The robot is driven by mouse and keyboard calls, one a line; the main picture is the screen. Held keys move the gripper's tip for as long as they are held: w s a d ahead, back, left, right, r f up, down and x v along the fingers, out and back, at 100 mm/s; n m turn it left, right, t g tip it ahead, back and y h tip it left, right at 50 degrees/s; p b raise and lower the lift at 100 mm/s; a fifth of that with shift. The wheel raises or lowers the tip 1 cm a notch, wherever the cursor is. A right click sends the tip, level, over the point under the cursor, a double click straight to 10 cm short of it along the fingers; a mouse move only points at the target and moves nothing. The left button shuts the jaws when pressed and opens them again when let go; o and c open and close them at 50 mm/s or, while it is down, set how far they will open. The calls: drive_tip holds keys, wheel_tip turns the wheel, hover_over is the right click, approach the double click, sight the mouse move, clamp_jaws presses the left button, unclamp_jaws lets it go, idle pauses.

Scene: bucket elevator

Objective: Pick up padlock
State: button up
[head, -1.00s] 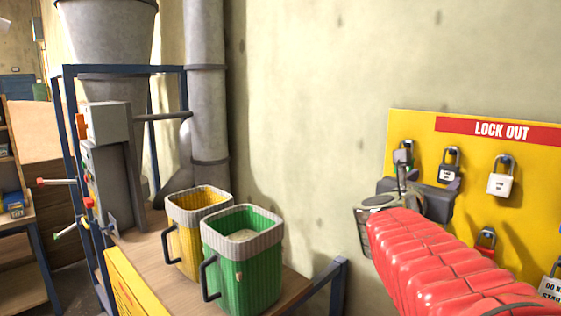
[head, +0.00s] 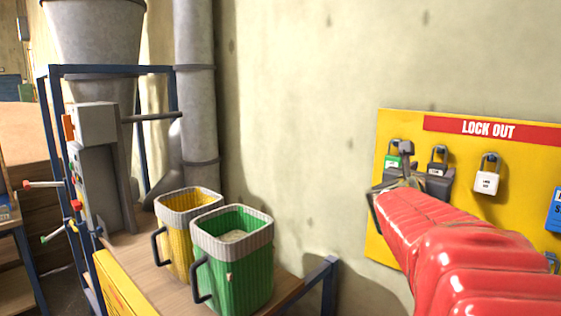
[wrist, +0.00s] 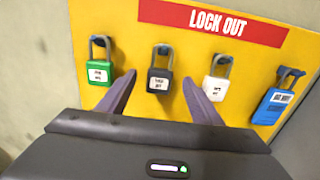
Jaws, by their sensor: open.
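A yellow LOCK OUT board (head: 400,122) holds padlocks hanging on hooks. They are a green padlock (wrist: 95,66), a black padlock (wrist: 160,72), a white padlock (wrist: 217,80) and a blue padlock (wrist: 274,100), left to right. My gripper (wrist: 159,78) is open and empty. In the wrist view its two fingers lie either side of the black padlock, seemingly short of it; the exact gap cannot be told. In the head view my gripper (head: 408,172) is in front of the board, near the green and black padlocks. My red-sleeved arm hides the lower board.
A bench (head: 285,290) stands left, with a green bucket (head: 232,270) and a yellow bucket (head: 178,240) on it. Behind are a grey control box (head: 97,125), a hopper (head: 95,35) and a pipe (head: 196,90). The bare wall (head: 300,120) between pipe and board is free.

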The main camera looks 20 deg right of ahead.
sight(436, 166)
drive_tip(key=shift+w+d, duration=0.15)
drive_tip(key=shift+d, duration=0.15)
drive_tip(key=shift+x, duration=2.6)
drive_tip(key=shift+c, duration=0.7)
drive_tip(key=c, duration=1)
